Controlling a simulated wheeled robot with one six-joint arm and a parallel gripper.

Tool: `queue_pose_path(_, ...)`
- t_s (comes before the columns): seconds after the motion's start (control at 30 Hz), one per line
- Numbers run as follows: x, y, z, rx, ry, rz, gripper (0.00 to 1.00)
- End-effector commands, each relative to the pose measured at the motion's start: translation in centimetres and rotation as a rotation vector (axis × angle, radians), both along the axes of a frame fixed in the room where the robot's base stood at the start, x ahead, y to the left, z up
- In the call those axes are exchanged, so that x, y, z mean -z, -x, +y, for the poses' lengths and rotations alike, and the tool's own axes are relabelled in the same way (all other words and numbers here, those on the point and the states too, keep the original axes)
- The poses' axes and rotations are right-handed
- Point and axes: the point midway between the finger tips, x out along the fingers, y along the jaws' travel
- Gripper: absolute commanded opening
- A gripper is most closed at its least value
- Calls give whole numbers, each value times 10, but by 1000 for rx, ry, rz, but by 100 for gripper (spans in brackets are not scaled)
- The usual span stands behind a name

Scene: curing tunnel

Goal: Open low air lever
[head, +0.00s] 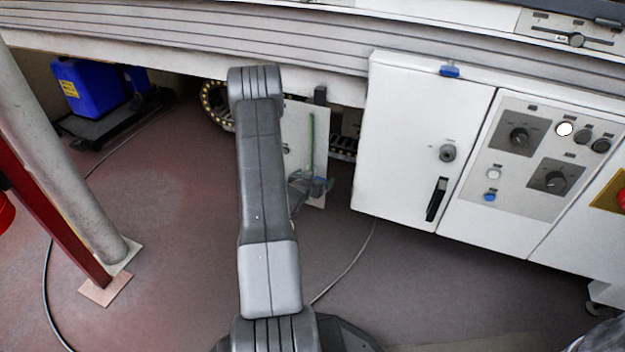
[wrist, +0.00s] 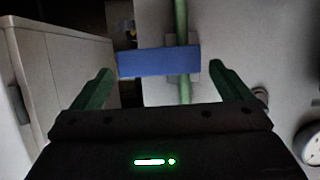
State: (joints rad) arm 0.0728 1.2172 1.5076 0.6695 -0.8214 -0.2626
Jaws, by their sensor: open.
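The low air lever is a blue flat handle (wrist: 158,61) lying crosswise over a thin green pipe (wrist: 181,18) in the wrist view. The pipe also shows in the head view on a white panel (head: 292,118) below the tunnel, with a bit of blue (head: 322,187) low on it. My gripper (wrist: 161,72) is open, its two green fingers on either side of the lever's length. The lever appears just ahead of the fingertips; I cannot tell whether they touch it. In the head view my arm hides part of the panel and most of the gripper.
A white cabinet (head: 405,130) with a black handle stands right of the panel; a control panel (head: 530,150) with knobs is farther right. A grey post (head: 60,140) and blue canister (head: 92,88) are at left.

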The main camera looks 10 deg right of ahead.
Motion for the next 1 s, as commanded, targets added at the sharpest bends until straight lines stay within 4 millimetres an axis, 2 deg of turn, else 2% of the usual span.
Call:
queue_pose_path(0.2,0,0,0,0,0,0,96)
queue_pose_path(0.5,0,0,0,0,0,0,37)
queue_pose_path(0.77,-2,0,1,0,17,12,35)
queue_pose_path(1.0,-7,-1,3,-1,108,74,35)
